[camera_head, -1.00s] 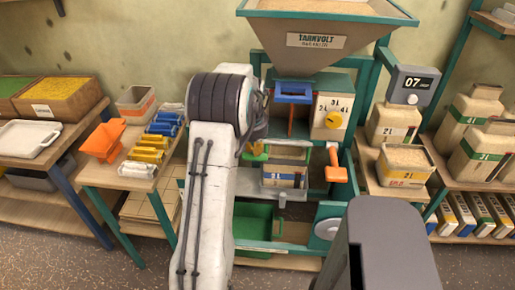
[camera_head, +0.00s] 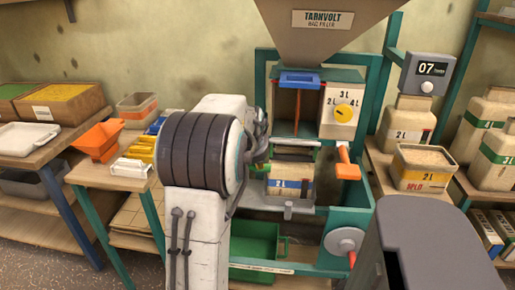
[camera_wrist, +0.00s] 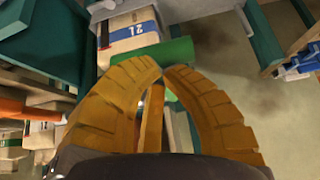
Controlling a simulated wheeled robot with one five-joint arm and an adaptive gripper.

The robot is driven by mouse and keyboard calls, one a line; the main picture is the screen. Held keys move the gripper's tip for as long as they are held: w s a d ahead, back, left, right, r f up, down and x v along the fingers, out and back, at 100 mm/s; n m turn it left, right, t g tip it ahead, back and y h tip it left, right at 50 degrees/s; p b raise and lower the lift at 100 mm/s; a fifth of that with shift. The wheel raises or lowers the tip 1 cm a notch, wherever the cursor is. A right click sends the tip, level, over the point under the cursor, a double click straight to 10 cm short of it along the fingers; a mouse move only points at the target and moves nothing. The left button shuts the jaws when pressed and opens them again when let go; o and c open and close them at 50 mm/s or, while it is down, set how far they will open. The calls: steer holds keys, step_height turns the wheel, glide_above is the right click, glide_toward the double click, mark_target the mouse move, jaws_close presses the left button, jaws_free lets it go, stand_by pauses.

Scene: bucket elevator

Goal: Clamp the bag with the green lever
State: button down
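The bag (camera_head: 290,189), cream with a blue 2L band, stands under the filler in the green frame. It also shows upside down at the top of the wrist view (camera_wrist: 128,30). The green lever (camera_wrist: 180,50) lies across the wrist view, just beyond my fingertips and beside the bag. In the head view my arm hides the lever's handle. My gripper (camera_wrist: 163,69) has two ribbed yellow fingers whose tips come together at the lever's near edge. Whether they touch it I cannot tell. No object is clearly held between them.
An orange lever (camera_head: 347,165) and a grey handwheel (camera_head: 344,241) sit right of the bag. A blue gate (camera_head: 299,79) and yellow dial (camera_head: 344,111) are above. A green bin (camera_head: 256,240) is below. Full bags stand on the right shelves.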

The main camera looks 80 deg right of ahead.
steer(key=shift+f+b, duration=0.9)
steer(key=shift+b, duration=0.1)
steer(key=shift+a, duration=0.1)
